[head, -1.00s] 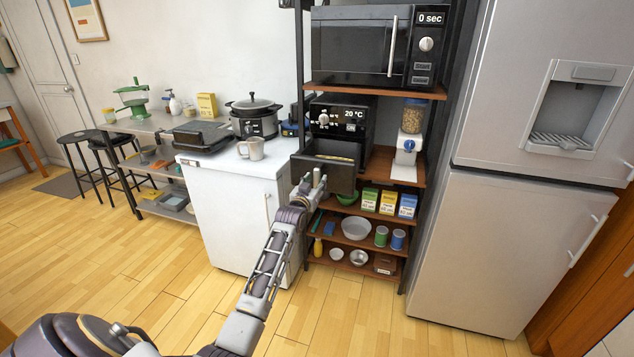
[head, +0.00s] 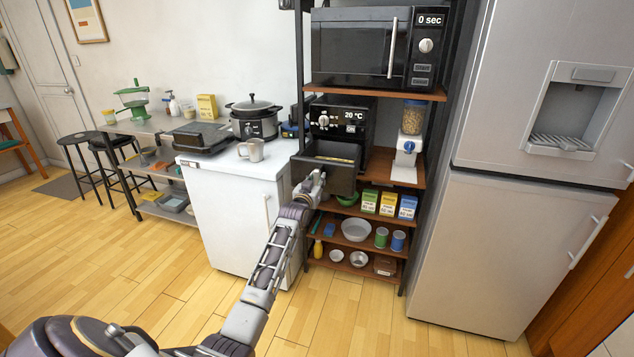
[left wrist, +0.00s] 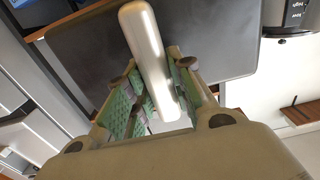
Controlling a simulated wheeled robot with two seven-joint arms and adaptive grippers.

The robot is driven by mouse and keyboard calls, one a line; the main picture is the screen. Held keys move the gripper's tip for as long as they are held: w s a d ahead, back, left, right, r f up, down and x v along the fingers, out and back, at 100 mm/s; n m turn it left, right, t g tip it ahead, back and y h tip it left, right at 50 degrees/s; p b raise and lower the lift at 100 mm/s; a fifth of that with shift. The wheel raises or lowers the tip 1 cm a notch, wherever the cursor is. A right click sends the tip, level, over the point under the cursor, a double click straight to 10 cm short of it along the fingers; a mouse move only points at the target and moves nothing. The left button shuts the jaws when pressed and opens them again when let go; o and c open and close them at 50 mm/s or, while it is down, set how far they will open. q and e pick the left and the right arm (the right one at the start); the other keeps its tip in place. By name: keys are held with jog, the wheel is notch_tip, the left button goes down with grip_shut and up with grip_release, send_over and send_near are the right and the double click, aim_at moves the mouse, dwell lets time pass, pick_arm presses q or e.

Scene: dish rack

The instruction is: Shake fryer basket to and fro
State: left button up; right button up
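The fryer basket (head: 339,179) is a dark drawer, pulled out of the front of the black air fryer (head: 339,122) in the head view. A yellowish strip shows inside it. Its silver bar handle (left wrist: 143,38) crosses the left wrist view, with the dark grey basket front (left wrist: 215,45) behind it. My left gripper (head: 314,180) is at the handle, with its green-padded fingers (left wrist: 155,85) on either side of the bar. The fingers look closed in on the handle, though the exact contact is partly hidden. My right gripper is not in view.
The fryer stands on a shelf rack below a microwave (head: 372,47), beside a cereal dispenser (head: 411,130). Lower shelves hold boxes, bowls and cans. A white counter (head: 225,168) with a mug (head: 251,150) and cooker (head: 253,120) is close at left. A fridge (head: 510,240) stands at right.

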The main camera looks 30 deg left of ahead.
pick_arm(q)
grip_shut()
jog(key=shift+w, duration=0.1)
jog(key=shift+b+x, duration=0.85)
jog(key=shift+x, duration=0.95)
jog(key=shift+b+x, duration=1.1)
jog(key=shift+x, duration=0.95)
